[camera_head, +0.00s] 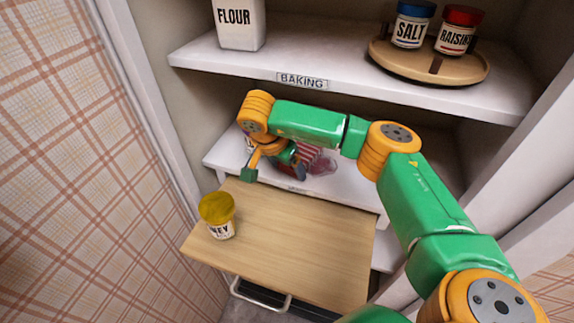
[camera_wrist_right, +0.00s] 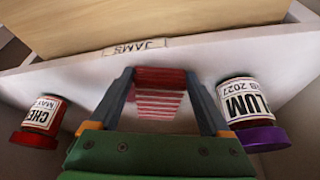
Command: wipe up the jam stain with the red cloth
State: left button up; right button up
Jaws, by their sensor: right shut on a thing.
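The red cloth (camera_wrist_right: 158,97), with white stripes, is between the two fingers of my right gripper (camera_wrist_right: 160,78) in the right wrist view. The gripper is shut on it, low over the white jam shelf. In the head view the striped cloth (camera_head: 308,154) shows just beyond my right gripper (camera_head: 297,166), partly hidden by it. I cannot make out the jam stain; a purplish patch right of the cloth in the head view could be a jar or jam. My left gripper is not in view.
A cherry jar (camera_wrist_right: 40,122) and a plum jar (camera_wrist_right: 250,112) stand either side of the gripper. A honey jar (camera_head: 218,216) stands on the pull-out wooden board (camera_head: 300,235). The upper shelf (camera_head: 350,90) holds flour (camera_head: 240,25), salt (camera_head: 411,26) and raisins (camera_head: 457,32).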

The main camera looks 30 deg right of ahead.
aim_at(316, 181)
jog(key=shift+s+d+r, duration=0.1)
jog(key=shift+s+d, duration=0.95)
jog(key=shift+s, duration=0.15)
jog(key=shift+s+d+f, duration=0.2)
jog(key=shift+s+d, duration=0.7)
jog(key=shift+s, duration=0.15)
jog(key=shift+s+d, duration=1.3)
jog(key=shift+s, duration=0.3)
jog(key=shift+w+a, duration=1.3)
jog(key=shift+w+a+r, duration=0.1)
jog(key=shift+w+a, duration=0.95)
jog(key=shift+w, duration=0.3)
jog(key=shift+w+a, duration=1)
jog(key=shift+w, duration=0.3)
jog(key=shift+s+d+r, duration=0.1)
notch_tip(316, 181, up, 6)
jog(key=p, duration=0.5)
